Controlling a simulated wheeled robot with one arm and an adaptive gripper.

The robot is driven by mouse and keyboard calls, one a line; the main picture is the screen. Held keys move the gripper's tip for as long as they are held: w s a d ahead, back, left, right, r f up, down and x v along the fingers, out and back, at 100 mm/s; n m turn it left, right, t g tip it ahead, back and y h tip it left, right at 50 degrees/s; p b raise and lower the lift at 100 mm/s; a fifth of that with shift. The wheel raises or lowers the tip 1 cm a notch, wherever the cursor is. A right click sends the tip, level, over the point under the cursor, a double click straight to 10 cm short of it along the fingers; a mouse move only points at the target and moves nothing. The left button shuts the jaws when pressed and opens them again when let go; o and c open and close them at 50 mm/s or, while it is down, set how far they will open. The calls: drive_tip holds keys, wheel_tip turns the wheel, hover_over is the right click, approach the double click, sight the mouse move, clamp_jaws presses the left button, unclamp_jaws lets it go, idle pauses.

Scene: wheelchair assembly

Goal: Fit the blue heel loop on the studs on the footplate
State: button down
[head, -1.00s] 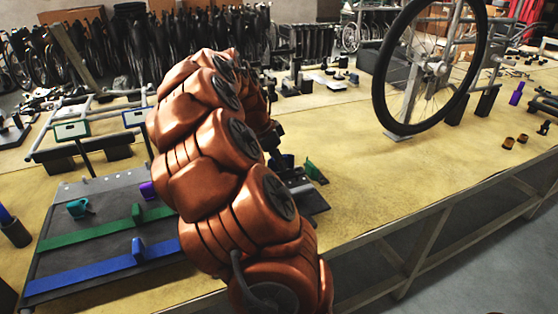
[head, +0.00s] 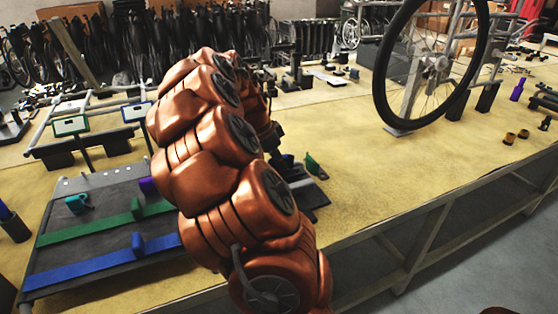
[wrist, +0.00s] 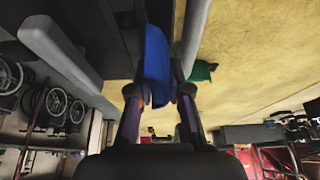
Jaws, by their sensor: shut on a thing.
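In the wrist view my gripper (wrist: 160,92) is shut on the blue heel loop (wrist: 157,62), a curved blue band between the two fingers. In the head view my arm hides the gripper, and only a small bit of blue (head: 288,160) shows past it. Dark plates (head: 312,194), which seem to be the footplate, lie just right of the arm on the bench. I cannot make out the studs or whether the loop touches them. A green loop-like piece (head: 313,164) stands close by and also shows in the wrist view (wrist: 203,70).
A dark tray (head: 105,185) at left has a green strip, a blue strip and small teal, purple, green and blue pieces. A large wheel (head: 382,90) stands on the bench at right. Grey tubes (wrist: 60,45) pass near the gripper.

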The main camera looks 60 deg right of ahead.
drive_tip(key=shift+f, duration=0.4)
drive_tip(key=c, duration=1)
unclamp_jaws()
drive_tip(key=shift+r, duration=0.1)
drive_tip(key=v, duration=1.2)
